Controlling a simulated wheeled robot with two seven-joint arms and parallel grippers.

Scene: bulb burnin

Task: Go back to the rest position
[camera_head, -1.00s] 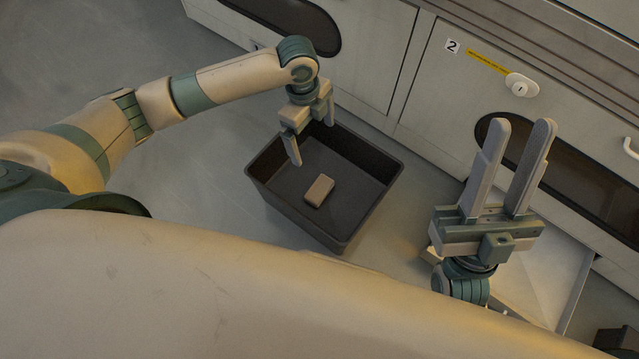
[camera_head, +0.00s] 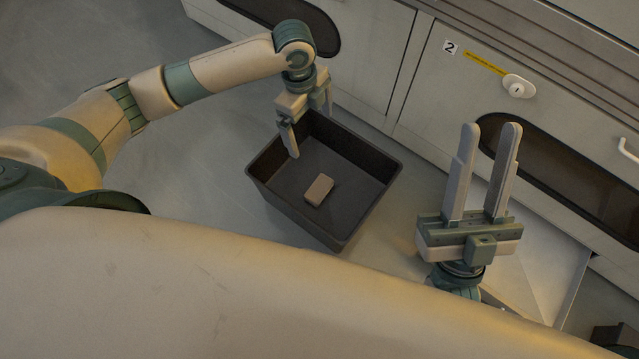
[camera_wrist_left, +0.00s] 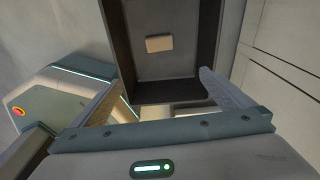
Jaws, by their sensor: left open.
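My left gripper (camera_head: 311,130) is open and empty above the back left corner of the dark bin (camera_head: 370,205). Its two fingers point down, and they also frame the bin in the left wrist view (camera_wrist_left: 160,90). My right gripper (camera_head: 484,128) is open and empty at the right, its fingers pointing up the picture toward the cabinet. A small tan block (camera_head: 319,189) lies on the bin floor, apart from both grippers. The block also shows in the left wrist view (camera_wrist_left: 159,43).
A grey cabinet (camera_head: 420,100) with dark oval windows runs along the back, marked "2" with a white knob (camera_head: 518,86). A pale open surface (camera_head: 545,265) is beyond my right gripper. A dark box (camera_head: 615,338) stands at the lower right. Floor left of the bin is clear.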

